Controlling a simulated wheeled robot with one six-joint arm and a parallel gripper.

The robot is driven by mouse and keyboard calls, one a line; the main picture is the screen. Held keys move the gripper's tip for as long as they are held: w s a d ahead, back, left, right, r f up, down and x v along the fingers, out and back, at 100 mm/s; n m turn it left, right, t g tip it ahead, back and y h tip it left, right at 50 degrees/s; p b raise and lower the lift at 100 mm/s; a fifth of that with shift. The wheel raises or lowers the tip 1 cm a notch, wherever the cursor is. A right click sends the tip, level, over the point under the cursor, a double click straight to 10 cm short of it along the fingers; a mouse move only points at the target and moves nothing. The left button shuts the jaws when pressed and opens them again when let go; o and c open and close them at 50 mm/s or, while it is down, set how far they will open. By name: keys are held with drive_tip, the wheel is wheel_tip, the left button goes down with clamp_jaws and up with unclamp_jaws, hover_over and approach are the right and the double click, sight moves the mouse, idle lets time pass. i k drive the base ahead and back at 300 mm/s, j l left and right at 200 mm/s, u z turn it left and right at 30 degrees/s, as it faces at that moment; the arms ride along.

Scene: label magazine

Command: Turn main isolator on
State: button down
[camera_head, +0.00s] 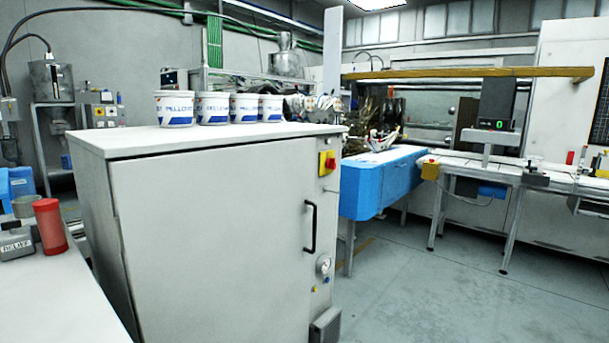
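A red rotary switch on a yellow plate (327,162), which looks like the main isolator, is on the upper right of the front of a grey cabinet (210,240). It is above and to the right of a black door handle (310,227). The switch is small in view and I cannot tell whether it is on or off. My gripper is not in view.
Several white and blue tubs (214,108) stand on the cabinet top. A white table (60,300) with a red cup (50,226) is at the left. A blue machine (385,185) and a conveyor (490,176) stand behind at right. The floor (450,290) at right is clear.

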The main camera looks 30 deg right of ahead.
sight(330, 162)
drive_tip(key=i+l, duration=0.2)
drive_tip(key=i, duration=0.2)
drive_tip(key=i+l, duration=0.2)
drive_tip(key=i, duration=0.2)
drive_tip(key=i+l, duration=0.2)
drive_tip(key=i, duration=0.2)
